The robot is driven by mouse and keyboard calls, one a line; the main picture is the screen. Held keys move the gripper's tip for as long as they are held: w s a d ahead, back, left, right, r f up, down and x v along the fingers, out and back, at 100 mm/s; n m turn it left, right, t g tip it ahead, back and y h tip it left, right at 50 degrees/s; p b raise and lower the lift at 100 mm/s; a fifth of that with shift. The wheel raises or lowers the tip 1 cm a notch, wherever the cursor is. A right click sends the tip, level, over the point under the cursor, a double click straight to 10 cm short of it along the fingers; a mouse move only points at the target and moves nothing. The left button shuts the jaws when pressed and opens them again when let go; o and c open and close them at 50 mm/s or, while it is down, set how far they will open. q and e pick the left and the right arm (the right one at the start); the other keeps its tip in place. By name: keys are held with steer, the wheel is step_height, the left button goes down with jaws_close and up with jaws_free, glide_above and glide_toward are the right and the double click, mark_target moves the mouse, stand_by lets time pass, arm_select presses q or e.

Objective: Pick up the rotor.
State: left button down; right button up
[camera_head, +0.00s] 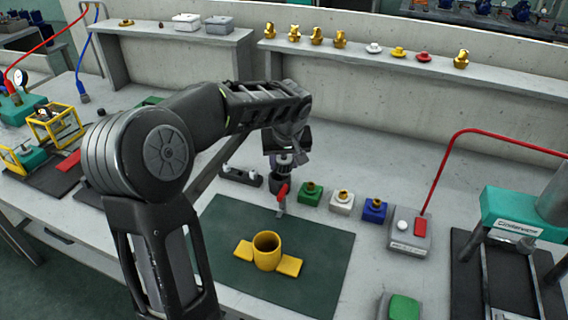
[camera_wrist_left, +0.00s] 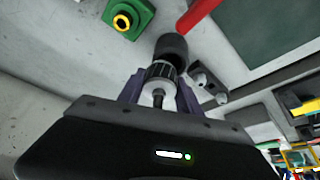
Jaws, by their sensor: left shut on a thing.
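My left gripper (camera_head: 284,150) reaches down over the bench just behind the green mat. It is shut on a dark, ribbed part with a metal shaft, which looks like the rotor (camera_head: 284,160). In the left wrist view, the rotor (camera_wrist_left: 164,72) sits between the two fingers (camera_wrist_left: 160,92), with its shaft end toward my palm and a black cylinder at its far end. Whether its lower end touches the bench is hard to tell. My right gripper is not in view.
A yellow pump housing (camera_head: 266,252) stands on the green mat (camera_head: 325,255). Green (camera_head: 312,193), white (camera_head: 342,202) and blue (camera_head: 374,210) blocks stand to the right. A dark holder (camera_head: 241,176) is at left. A teal press (camera_head: 520,212) stands far right.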

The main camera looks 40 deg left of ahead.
mark_target(279, 157)
arm_select(q)
steer(key=shift+r, duration=0.1)
step_height(279, 157, up, 10)
stand_by(0.7)
stand_by(0.6)
steer(key=shift+s+a+f+b, duration=0.1)
steer(key=shift+s+f+b, duration=0.05)
steer(key=shift+f+b, duration=0.95)
steer(key=shift+s+a+f+b, duration=0.1)
steer(key=shift+s+f+b, duration=0.1)
steer(key=shift+f+b, duration=0.9)
steer(key=shift+s+a+f+b, duration=0.15)
steer(key=shift+f+b, duration=0.55)
steer(key=shift+f, duration=0.75)
steer(key=shift+f, duration=0.25)
steer(key=shift+f+b, duration=0.35)
steer(key=shift+b, duration=0.15)
steer(key=shift+f+b, duration=1.25)
steer(key=shift+f, duration=0.35)
